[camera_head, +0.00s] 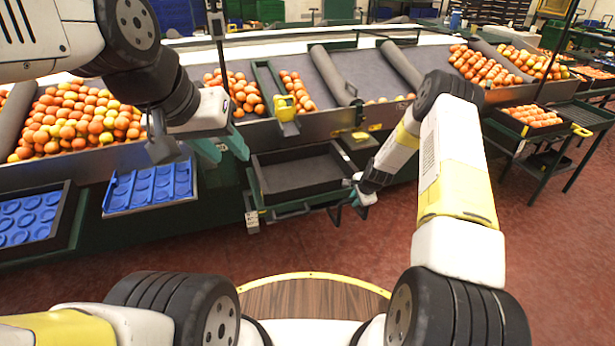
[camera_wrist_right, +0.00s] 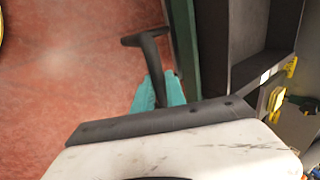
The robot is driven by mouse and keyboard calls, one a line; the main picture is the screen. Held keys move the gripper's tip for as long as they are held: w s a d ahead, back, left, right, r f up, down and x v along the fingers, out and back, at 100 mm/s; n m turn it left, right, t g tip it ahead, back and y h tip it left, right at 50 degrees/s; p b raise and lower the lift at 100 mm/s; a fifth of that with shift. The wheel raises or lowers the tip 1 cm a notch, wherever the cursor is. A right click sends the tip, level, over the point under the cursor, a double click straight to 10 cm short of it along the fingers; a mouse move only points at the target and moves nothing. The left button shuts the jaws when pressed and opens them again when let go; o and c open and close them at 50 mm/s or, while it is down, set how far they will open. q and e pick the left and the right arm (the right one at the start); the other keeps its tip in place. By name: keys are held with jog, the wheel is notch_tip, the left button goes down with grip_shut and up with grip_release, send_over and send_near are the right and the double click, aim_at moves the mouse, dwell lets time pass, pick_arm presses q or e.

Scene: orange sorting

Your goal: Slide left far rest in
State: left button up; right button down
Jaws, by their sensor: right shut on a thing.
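My right gripper (camera_head: 358,199) is low at the front right corner of an empty black box (camera_head: 295,198) below the sloped sorting table. In the right wrist view its teal fingers (camera_wrist_right: 158,92) are shut on a black bar (camera_wrist_right: 147,42) with a bent end, which looks like a rest. The bar runs close beside a dark green frame edge (camera_wrist_right: 184,40). Another dark bar shows under the box's front in the head view; which one is the left far rest I cannot tell. My left gripper (camera_head: 222,150) is open and empty, up left of the box.
A blue moulded tray (camera_head: 150,190) and a second blue tray (camera_head: 30,215) stand at left. Piles of oranges (camera_head: 75,120) lie on the sloped table. A side stand with an orange crate (camera_head: 530,118) is at right. The red floor in front is clear.

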jog(key=shift+w+a, duration=0.25)
jog(key=shift+w, duration=0.5)
jog(key=shift+w+a, duration=0.25)
jog(key=shift+w, duration=0.55)
jog(key=shift+w+a, duration=0.25)
jog(key=shift+w, duration=0.5)
jog(key=c, duration=1)
grip_release()
notch_tip(320, 180, up, 7)
jog(key=shift+s, duration=0.1)
